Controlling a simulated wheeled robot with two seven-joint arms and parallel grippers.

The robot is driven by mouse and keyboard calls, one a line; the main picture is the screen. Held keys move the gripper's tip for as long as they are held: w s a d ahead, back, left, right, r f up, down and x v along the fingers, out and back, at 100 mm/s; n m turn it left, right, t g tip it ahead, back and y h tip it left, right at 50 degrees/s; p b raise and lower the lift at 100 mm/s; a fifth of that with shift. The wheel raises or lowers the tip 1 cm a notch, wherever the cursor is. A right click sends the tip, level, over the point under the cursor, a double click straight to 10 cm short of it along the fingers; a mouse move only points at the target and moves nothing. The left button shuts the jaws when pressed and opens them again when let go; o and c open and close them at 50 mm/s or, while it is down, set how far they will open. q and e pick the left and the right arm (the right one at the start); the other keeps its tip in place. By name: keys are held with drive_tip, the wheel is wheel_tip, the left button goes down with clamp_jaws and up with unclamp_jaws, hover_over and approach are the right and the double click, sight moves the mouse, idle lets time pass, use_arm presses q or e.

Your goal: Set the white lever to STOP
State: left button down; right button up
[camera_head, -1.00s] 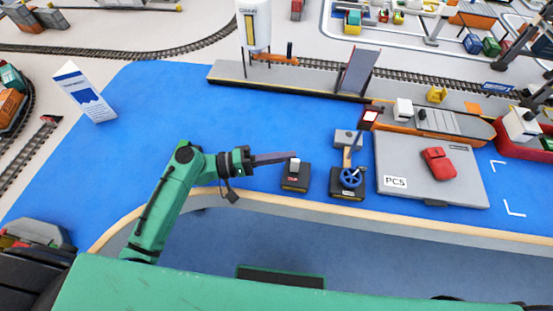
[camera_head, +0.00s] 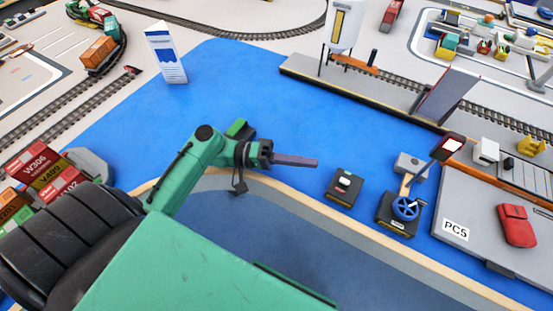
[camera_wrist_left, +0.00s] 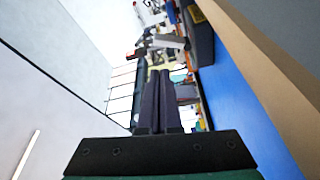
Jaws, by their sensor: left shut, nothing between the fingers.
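The white lever (camera_head: 344,182) is a small white block on a dark box (camera_head: 341,195) on the blue table, near its front edge. The lettering on the box is too small to read. My left gripper (camera_head: 316,163) is shut and empty, its dark fingers pointing right. Its tips are apart from the lever, to its left and slightly farther back. The shut fingers (camera_wrist_left: 160,88) also fill the middle of the left wrist view. My right gripper is in neither view.
A dark box with a blue handwheel (camera_head: 405,208) stands right of the lever. The blue table (camera_head: 255,90) is clear behind my left arm.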

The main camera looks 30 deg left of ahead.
use_arm(q)
drive_tip(key=b+v, duration=0.1)
drive_tip(key=v, duration=0.6)
